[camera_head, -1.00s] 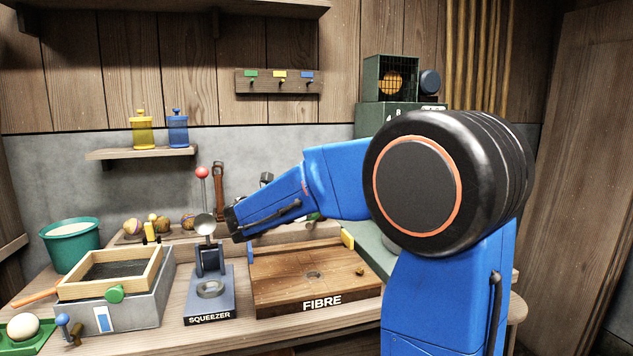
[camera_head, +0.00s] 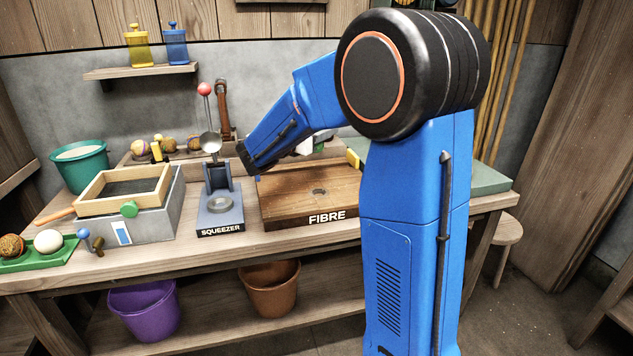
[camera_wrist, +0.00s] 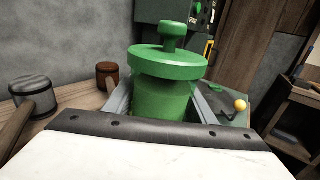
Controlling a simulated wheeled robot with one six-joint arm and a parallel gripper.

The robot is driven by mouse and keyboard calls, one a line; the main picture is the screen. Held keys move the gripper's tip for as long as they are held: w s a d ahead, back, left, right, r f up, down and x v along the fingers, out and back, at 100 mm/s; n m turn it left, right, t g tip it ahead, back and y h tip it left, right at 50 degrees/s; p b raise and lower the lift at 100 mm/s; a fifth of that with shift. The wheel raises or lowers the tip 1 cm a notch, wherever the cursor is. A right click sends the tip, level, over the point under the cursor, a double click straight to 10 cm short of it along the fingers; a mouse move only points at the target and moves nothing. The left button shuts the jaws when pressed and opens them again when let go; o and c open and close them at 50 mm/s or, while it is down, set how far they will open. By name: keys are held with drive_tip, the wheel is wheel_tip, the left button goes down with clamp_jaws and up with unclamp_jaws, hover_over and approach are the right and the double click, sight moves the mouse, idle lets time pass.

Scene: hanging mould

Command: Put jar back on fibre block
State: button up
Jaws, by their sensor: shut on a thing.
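A green jar (camera_wrist: 160,98) with a wide lid and a knob fills the middle of the wrist view, upright. My gripper (camera_wrist: 163,108) is shut on it, with a grey finger on each side of its body. In the head view my arm hides the jar and most of the gripper. The fibre block (camera_head: 290,203), a brown wooden board with a round recess and the word FIBRE, lies on the bench. My arm hides its right end. A yellow piece (camera_head: 353,158) stands at its back right. My gripper is behind the block in the head view.
The squeezer (camera_head: 220,205), with a red-knobbed lever, stands left of the block. A wooden-framed box (camera_head: 125,190) and a teal bucket (camera_head: 80,165) are further left. Yellow and blue jars (camera_head: 138,48) stand on a wall shelf. In the wrist view, two mallets (camera_wrist: 35,95) lie left of the jar.

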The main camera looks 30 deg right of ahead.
drive_tip(key=f, duration=0.5)
drive_tip(key=w+f, duration=0.1)
drive_tip(key=f, duration=0.1)
drive_tip(key=shift+d+f, duration=0.15)
drive_tip(key=shift+d, duration=0.1)
drive_tip(key=shift+f, duration=2.1)
drive_tip(key=shift+f, duration=0.1)
drive_tip(key=o, duration=1.3)
hover_over(296, 192)
